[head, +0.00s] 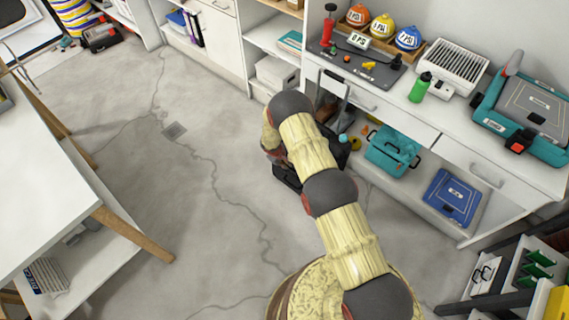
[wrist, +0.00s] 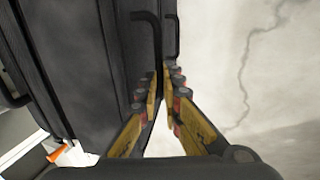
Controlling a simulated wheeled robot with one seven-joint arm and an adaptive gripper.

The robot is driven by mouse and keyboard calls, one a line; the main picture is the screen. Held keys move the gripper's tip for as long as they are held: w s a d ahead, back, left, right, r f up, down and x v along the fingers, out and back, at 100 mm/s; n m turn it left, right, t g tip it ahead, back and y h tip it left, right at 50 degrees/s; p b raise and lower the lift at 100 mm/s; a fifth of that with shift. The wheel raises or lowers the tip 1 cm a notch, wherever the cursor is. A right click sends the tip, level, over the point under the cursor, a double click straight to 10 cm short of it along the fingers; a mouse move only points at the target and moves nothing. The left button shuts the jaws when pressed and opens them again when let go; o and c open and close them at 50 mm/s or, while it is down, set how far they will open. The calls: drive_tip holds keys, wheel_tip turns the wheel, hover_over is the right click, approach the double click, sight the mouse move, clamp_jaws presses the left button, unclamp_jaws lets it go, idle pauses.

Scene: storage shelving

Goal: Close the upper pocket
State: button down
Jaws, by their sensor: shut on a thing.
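In the wrist view a large dark grey case (wrist: 75,65) with ribbed seams fills the left side. A thin dark panel (wrist: 145,60) with a black handle (wrist: 147,17) stands along its right side; I take it for the pocket's flap, but cannot tell whether it is the upper one. My gripper (wrist: 164,88) has its yellow fingers closed around the dark edge of this panel. In the head view my arm hides most of the gripper; part of a dark case (head: 287,178) shows beside it, low in front of the counter.
A white counter (head: 390,98) with drawers stands along the right. A teal box (head: 391,150) and a blue case (head: 452,197) lie on its lower shelf. A white table (head: 45,185) is at the left. Grey floor (head: 190,200) between them is clear.

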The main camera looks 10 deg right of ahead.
drive_tip(key=shift+w+d+r+b, duration=0.25)
drive_tip(key=shift+w+d+b, duration=0.15)
drive_tip(key=shift+d, duration=0.15)
drive_tip(key=shift+w+d+r+b, duration=0.3)
drive_tip(key=shift+w+d, duration=0.1)
drive_tip(key=shift+d, duration=0.1)
drive_tip(key=c, duration=1.9)
unclamp_jaws()
drive_tip(key=shift+d+f, duration=0.15)
drive_tip(key=v, duration=1.2)
